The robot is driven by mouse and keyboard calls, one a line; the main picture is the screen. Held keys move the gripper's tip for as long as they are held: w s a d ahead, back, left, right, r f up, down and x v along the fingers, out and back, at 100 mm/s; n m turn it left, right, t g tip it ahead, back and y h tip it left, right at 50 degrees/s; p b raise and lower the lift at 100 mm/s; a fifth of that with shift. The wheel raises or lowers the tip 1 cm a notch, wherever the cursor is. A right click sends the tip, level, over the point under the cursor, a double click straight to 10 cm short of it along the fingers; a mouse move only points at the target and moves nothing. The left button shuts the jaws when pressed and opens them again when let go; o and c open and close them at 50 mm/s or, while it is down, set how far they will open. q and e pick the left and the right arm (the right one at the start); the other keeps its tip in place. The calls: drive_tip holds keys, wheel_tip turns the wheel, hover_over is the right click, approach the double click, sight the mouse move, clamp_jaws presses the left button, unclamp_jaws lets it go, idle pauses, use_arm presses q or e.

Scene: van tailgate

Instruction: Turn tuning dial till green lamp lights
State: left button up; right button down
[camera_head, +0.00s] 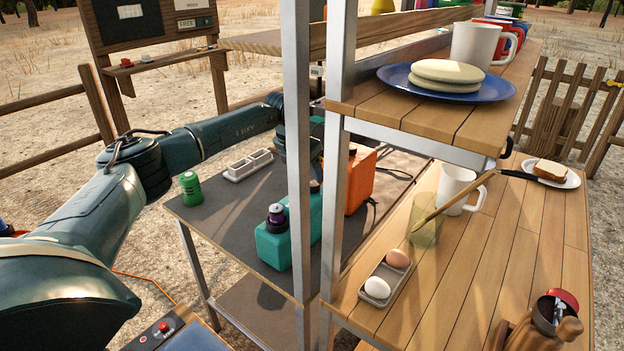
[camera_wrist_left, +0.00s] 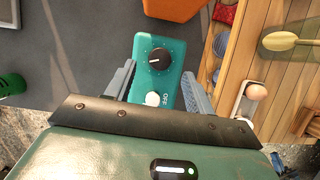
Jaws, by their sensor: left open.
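The teal box (camera_head: 300,235) stands on the grey lower table, partly behind a metal post. In the left wrist view the box (camera_wrist_left: 172,84) shows a round black tuning dial (camera_wrist_left: 160,60) with a white mark pointing left. A round whitish lamp (camera_wrist_left: 152,99) sits below the dial beside small lettering; it does not look green. My left gripper (camera_wrist_left: 158,72) is open, its fingers on either side of the box and dial in that view. Whether they touch anything cannot be told. In the head view the post hides most of this gripper. My right gripper is not in view.
Metal posts (camera_head: 301,120) stand close beside my left arm. An orange case (camera_head: 360,180) is behind the box. A green can (camera_head: 191,188) and a white tray (camera_head: 248,165) stand on the table. Wooden shelves with a plate (camera_head: 395,80), mugs and eggs are at right.

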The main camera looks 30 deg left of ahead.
sight(313, 183)
use_arm(q)
drive_tip(key=shift+x, duration=2.3)
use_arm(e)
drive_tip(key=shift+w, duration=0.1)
use_arm(q)
drive_tip(key=shift+r, duration=0.1)
drive_tip(key=c, duration=1)
drive_tip(key=shift+w+a+m+h+b, duration=0.1)
drive_tip(key=shift+m+h+b, duration=0.3)
drive_tip(key=shift+m+b, duration=0.65)
drive_tip(key=shift+m, duration=0.55)
drive_tip(key=shift+m+h, duration=0.3)
drive_tip(key=shift+m, duration=0.1)
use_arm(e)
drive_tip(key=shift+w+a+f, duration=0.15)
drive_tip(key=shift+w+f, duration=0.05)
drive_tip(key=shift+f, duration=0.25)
use_arm(q)
drive_tip(key=o, duration=1)
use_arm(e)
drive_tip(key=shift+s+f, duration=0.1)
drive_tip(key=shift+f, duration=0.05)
